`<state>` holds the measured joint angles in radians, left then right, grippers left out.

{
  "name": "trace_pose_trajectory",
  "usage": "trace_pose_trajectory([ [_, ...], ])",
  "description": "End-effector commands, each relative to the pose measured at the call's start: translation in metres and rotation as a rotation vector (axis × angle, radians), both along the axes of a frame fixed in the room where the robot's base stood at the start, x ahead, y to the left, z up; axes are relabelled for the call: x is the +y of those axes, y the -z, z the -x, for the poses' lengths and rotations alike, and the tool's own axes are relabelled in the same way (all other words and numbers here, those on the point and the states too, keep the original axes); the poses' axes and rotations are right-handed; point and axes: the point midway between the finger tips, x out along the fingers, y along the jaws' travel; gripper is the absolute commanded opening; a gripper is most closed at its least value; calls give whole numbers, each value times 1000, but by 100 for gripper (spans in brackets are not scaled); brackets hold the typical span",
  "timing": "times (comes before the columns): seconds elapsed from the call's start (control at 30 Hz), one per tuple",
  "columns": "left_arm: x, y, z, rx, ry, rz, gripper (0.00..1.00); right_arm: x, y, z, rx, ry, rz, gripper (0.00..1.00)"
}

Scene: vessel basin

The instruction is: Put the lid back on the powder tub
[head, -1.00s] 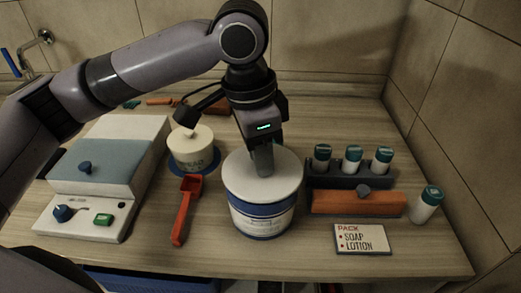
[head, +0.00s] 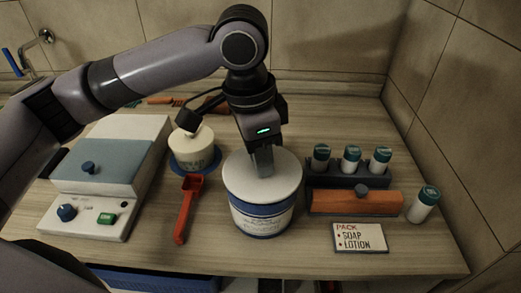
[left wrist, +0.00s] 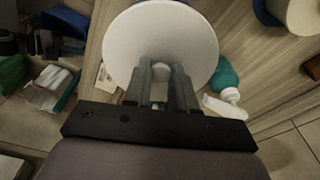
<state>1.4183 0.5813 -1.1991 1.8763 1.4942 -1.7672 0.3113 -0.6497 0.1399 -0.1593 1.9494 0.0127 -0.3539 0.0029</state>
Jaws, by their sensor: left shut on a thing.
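The powder tub (head: 262,218) is a white round tub with blue bands and a printed label, standing upright in the middle of the counter. Its white round lid (head: 238,176) lies level across the top of the tub. I cannot tell whether it is fully seated or slightly raised. My left gripper (head: 263,170) points down at the lid's centre and is shut on it, with its fingers around the small knob. In the left wrist view, the lid (left wrist: 125,45) is a wide white disc under my left gripper (left wrist: 162,82). My right gripper is not in view.
A white and blue-grey machine (head: 105,180) is further left. A rack of teal-capped bottles (head: 345,180), an orange block (head: 335,203) and a sign (head: 359,237) are right.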

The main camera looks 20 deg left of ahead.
Motion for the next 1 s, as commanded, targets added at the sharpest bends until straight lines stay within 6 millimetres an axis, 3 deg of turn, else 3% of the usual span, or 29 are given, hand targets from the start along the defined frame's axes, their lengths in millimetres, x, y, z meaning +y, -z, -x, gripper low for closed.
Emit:
trace_pose_trajectory([
  [0.37,0,0,0,0,0,0,0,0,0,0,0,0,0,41],
  [0.4,0,0,0,0,0,0,35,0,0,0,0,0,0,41],
  [0.47,0,0,0,0,0,0,55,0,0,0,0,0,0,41],
  [0.67,0,0,0,0,-1,0,55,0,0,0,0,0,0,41],
  [0.77,0,0,0,0,-1,0,81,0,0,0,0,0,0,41],
  [1.0,0,0,0,0,0,0,81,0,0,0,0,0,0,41],
])
